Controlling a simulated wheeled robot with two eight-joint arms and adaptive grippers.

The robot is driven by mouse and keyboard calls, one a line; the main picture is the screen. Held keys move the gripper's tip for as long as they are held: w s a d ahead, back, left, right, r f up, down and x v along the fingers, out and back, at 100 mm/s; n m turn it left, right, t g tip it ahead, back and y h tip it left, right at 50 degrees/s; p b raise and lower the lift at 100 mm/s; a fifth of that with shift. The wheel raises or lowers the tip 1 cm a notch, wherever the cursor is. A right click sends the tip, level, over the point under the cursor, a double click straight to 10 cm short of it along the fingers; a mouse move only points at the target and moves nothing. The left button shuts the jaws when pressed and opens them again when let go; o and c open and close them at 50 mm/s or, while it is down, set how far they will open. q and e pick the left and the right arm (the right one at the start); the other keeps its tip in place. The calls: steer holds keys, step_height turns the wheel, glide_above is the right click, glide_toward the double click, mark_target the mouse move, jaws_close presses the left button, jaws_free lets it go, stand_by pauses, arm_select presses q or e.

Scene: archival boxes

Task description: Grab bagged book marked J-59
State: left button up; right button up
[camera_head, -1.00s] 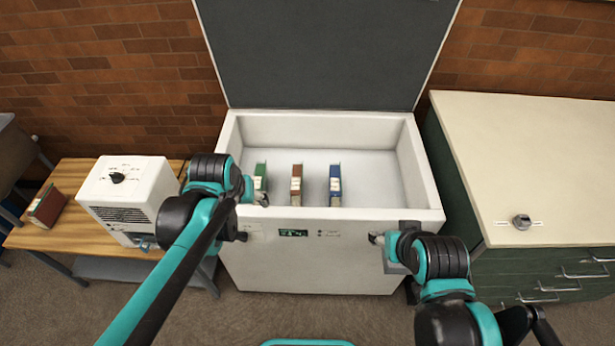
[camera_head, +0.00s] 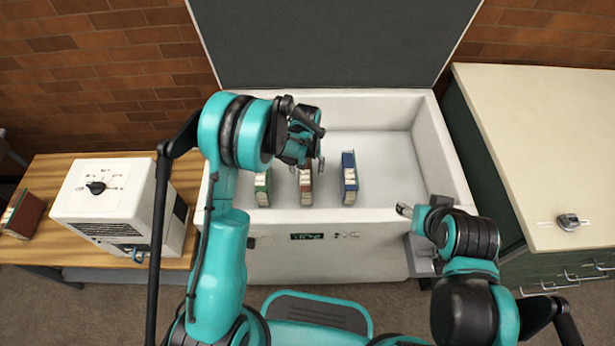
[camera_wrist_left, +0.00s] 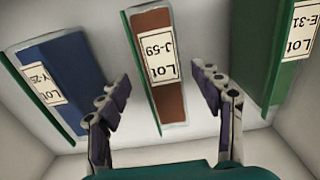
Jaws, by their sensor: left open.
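The brown book marked J-59 (camera_head: 306,187) stands in the open white chest (camera_head: 442,165), between two other books. In the left wrist view the brown book (camera_wrist_left: 160,62) has a white label reading "Lot J-59" and sits in a clear sleeve with a green edge. My left gripper (camera_head: 305,163) is above it, partly covering it in the head view. In the left wrist view my left gripper (camera_wrist_left: 163,92) is open, its fingers either side of the brown book's line, nothing between them. My right gripper (camera_head: 404,210) is by the chest's front right rim; its jaw state is unclear.
A green book marked E-31 (camera_wrist_left: 270,50) and a blue book marked Y-25 (camera_wrist_left: 65,75) flank the brown one. The chest walls and raised lid (camera_head: 335,45) surround the space. A white device (camera_head: 105,200) stands left; a cream-topped cabinet (camera_head: 540,150) stands right.

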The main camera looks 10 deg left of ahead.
arm_select(q)
steer(key=f+b, duration=0.1)
steer(key=f, duration=0.1)
steer(key=f+b, duration=0.1)
steer(key=f, duration=0.1)
steer(key=f+b, duration=0.1)
steer(key=f, duration=0.1)
steer(key=shift+w+a+f, duration=0.15)
steer(key=shift+w+a, duration=0.05)
steer(key=shift+w, duration=0.2)
jaws_close()
